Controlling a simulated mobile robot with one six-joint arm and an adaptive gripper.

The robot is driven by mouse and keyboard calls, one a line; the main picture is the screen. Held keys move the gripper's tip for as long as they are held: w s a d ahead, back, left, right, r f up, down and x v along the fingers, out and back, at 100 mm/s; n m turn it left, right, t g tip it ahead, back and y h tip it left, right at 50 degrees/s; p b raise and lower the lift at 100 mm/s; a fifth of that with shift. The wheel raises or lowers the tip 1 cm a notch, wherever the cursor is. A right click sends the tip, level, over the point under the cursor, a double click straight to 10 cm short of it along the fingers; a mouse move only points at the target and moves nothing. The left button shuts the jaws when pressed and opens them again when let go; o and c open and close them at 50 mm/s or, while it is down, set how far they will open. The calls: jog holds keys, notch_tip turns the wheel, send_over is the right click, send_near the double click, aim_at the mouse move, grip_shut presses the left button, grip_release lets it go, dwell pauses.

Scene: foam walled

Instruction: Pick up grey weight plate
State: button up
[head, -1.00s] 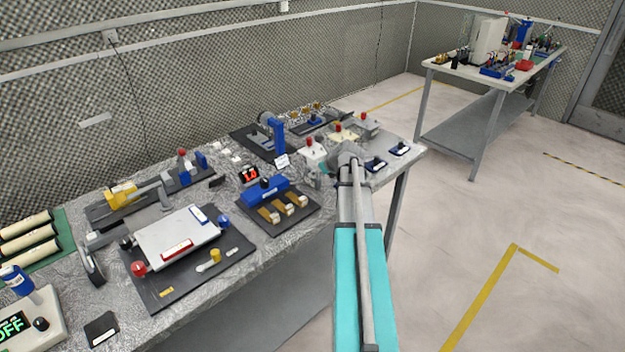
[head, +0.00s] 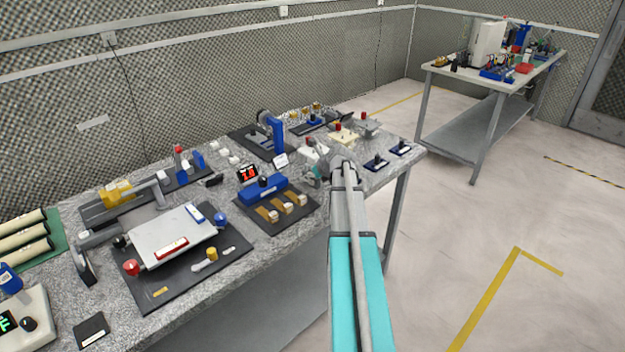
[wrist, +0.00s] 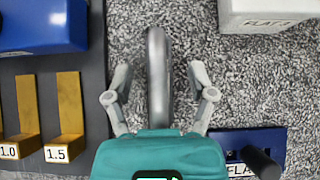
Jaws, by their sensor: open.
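The grey weight plate (wrist: 158,85) stands on edge on the speckled bench top, seen as a narrow upright disc in the wrist view. My gripper (wrist: 160,77) is open, with one finger on each side of the plate and a visible gap on both sides. The plate's near end reaches down to the teal gripper body, which may hide part of it. In the head view my gripper (head: 318,174) is low over the bench's right part, and I cannot make out the plate there behind my arm.
Left of the plate is a dark base with a blue block (wrist: 40,25) and yellow strips marked 1.0 and 1.5. A white block (wrist: 265,14) marked FLAT is at upper right, and a blue plate (wrist: 228,150) with a black knob at lower right. Bare bench (wrist: 225,90) lies between.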

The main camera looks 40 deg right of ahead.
dwell(0.4)
grip_shut()
